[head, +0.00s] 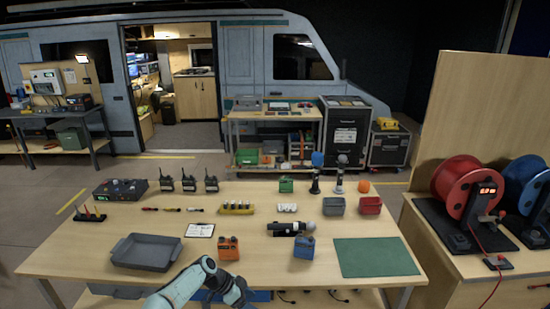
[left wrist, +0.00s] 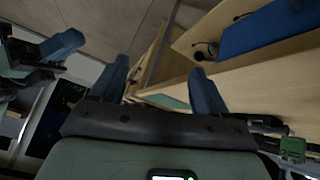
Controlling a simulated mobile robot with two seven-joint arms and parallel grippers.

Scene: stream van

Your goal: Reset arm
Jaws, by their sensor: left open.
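My left gripper (left wrist: 160,85) shows in the left wrist view with its two dark blue fingers spread wide apart. Nothing is between them. It is low, in front of the table's lower shelf. In the head view my teal left arm (head: 186,283) comes in at the bottom, over the near table edge, and its fingers cannot be made out there. At the upper left of the left wrist view is a dark part with a blue tip (left wrist: 62,45). It looks like my right gripper; its opening is unclear.
The wooden table (head: 120,223) holds a grey tray (head: 145,250), an orange case (head: 229,248), a blue case (head: 304,246), a green mat (head: 376,257) and a black microphone (head: 291,228). A cable reel (head: 457,182) stands at right. A blue item (left wrist: 268,32) lies on the lower shelf.

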